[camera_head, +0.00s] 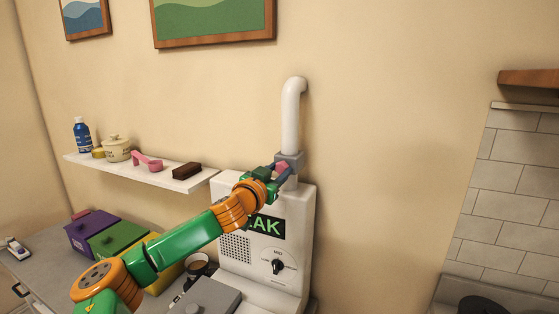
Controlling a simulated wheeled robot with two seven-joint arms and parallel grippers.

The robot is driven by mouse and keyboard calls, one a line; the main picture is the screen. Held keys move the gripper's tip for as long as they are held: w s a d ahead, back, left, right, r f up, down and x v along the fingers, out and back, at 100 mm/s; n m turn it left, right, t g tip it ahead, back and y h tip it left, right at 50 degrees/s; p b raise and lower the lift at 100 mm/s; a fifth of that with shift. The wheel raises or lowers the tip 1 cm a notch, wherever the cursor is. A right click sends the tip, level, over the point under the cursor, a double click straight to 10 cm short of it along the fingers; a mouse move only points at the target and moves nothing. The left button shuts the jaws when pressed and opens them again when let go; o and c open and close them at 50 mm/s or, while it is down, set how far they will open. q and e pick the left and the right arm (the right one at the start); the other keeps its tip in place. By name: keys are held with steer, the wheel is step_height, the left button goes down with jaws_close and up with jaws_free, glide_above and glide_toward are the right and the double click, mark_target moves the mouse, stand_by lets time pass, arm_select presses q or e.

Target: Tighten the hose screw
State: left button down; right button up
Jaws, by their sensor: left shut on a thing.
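A white hose (290,115) rises from the top of a white machine (298,235) and bends over at its upper end. A grey clamp (291,157) sits around its lower part. My left gripper (280,172) is at this clamp, shut on a small pink hose screw (281,167), which the fingers partly hide. The machine's front has a dark display with green letters, of which "AK" shows (265,226); my arm covers the rest. My right gripper is not in view.
A white wall shelf (137,178) left of the machine holds a blue bottle (81,134), a lidded pot (116,149), a pink item (147,162) and a dark brown block (187,171). Purple (92,232) and green (117,241) boxes stand below. The wall right of the hose is clear.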

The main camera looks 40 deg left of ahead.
arm_select(q)
steer(key=m, duration=0.3)
steer(key=shift+r, duration=0.15)
steer(key=c, duration=0.5)
jaws_free()
steer(key=shift+c, duration=0.2)
